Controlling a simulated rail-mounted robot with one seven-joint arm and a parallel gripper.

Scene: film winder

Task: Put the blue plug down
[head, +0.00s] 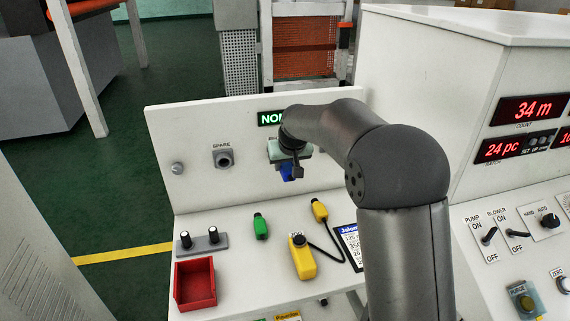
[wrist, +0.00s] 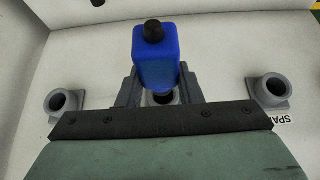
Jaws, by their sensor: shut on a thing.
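The blue plug (wrist: 156,58) is a blue block with a black knob-like end, held between the two grey fingers of my gripper (wrist: 158,88) in the wrist view. In the head view, my gripper (head: 290,160) is in front of the upright white panel, and a small part of the blue plug (head: 287,174) shows under it. A grey round socket (wrist: 160,98) shows partly between the fingers in the wrist view. I cannot tell whether the plug touches it.
The spare socket (head: 224,158) is on the panel to the left. On the white desk are a red tray (head: 195,285), a grey rack (head: 201,243) with two black knobs, a green plug (head: 260,227), a yellow plug (head: 320,211) and a yellow box (head: 302,258). Bare desk lies between them.

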